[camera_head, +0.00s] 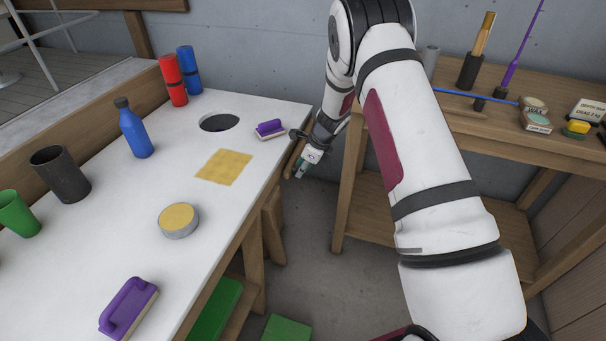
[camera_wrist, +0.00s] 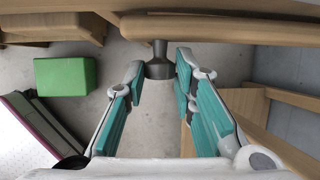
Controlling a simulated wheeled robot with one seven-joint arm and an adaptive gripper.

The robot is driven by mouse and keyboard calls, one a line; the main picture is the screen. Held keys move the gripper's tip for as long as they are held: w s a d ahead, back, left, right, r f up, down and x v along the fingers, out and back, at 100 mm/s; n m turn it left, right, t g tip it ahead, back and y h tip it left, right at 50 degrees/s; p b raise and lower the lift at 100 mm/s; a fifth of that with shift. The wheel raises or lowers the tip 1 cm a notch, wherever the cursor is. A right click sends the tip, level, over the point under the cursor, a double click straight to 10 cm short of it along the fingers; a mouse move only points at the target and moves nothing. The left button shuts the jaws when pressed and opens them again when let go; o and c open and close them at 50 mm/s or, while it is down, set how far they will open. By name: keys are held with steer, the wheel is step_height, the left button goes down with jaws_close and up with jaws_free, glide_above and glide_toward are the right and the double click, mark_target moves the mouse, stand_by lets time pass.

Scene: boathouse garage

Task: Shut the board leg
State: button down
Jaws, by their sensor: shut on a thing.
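In the wrist view, a dark grey knob (camera_wrist: 158,68) sticks out from a wooden bar (camera_wrist: 225,31) that runs across the top. I take this bar for the board leg, but cannot be sure. My gripper (camera_wrist: 160,78) has its teal fingers on either side of the knob and is shut on it. In the head view, my gripper (camera_head: 301,170) is low beside the far right corner of the white-topped bench (camera_head: 120,235). The knob is too small and covered to make out there. Wooden leg parts (camera_head: 272,225) show under the bench's right edge.
A wooden workbench (camera_head: 445,117) stands on the right, with a gap of bare floor between. A green box (camera_wrist: 66,76) lies at the left in the wrist view. A purple-handled brush (camera_head: 269,130) is on the white top near my gripper.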

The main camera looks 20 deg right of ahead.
steer(key=shift+r+g+y, duration=0.4)
steer(key=shift+r+y, duration=0.1)
steer(key=shift+r, duration=0.75)
steer(key=c, duration=1.3)
jaws_free()
steer(key=shift+c, duration=0.2)
steer(key=v, duration=1.2)
steer(key=shift+a+r, duration=0.1)
